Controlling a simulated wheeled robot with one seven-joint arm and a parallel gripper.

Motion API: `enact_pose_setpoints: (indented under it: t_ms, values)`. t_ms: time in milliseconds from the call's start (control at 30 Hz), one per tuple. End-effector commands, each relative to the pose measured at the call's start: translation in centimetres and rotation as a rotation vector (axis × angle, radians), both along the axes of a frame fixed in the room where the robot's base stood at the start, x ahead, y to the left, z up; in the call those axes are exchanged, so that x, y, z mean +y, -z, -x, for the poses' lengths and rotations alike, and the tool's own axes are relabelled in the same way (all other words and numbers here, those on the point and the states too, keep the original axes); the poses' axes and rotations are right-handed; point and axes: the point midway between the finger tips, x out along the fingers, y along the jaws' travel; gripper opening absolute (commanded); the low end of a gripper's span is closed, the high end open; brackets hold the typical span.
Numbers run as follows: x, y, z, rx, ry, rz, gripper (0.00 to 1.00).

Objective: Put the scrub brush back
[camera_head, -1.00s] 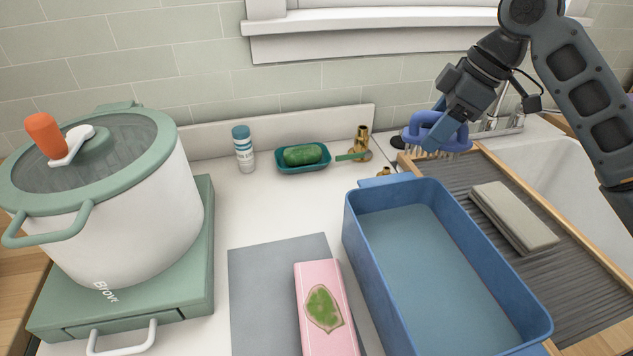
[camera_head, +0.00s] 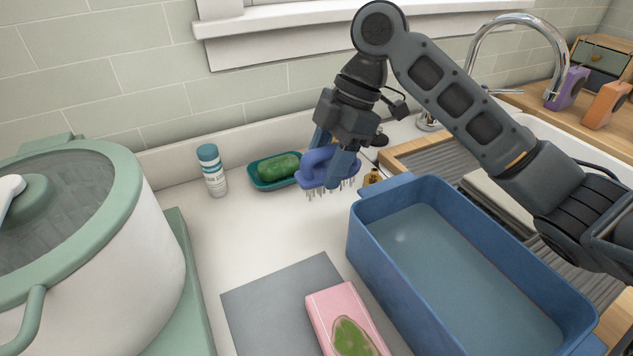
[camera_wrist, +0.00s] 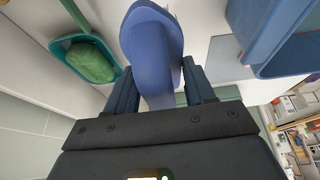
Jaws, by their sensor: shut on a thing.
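The scrub brush (camera_head: 317,168) has a blue looped handle and pale bristles that point down. My gripper (camera_head: 335,160) is shut on its handle and holds it over the white counter, just right of the teal soap dish. In the wrist view the brush's blue handle (camera_wrist: 153,45) sits between the two fingers (camera_wrist: 163,90). In the head view I cannot tell whether the bristle tips touch the counter.
A teal dish (camera_head: 262,185) with a green soap bar (camera_head: 279,167) and a white bottle (camera_head: 212,172) stand to the left. A blue basin (camera_head: 362,228) is close at right. A grey mat (camera_head: 262,305) and pink box (camera_head: 335,300) lie in front. Bare counter (camera_head: 240,225) lies between.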

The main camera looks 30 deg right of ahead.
Motion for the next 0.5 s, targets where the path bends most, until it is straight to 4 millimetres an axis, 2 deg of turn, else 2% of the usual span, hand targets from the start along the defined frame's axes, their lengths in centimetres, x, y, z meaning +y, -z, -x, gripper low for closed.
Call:
enact_pose_setpoints:
  t_ms: [100,267,500]
  values:
    - [1.2,0.7,-0.3,0.001,0.001,0.000,0.25]
    - [1.6,1.3,-0.4,0.001,0.004,0.000,0.25]
    - [1.5,4.3,-0.4,0.002,0.005,0.000,0.25]
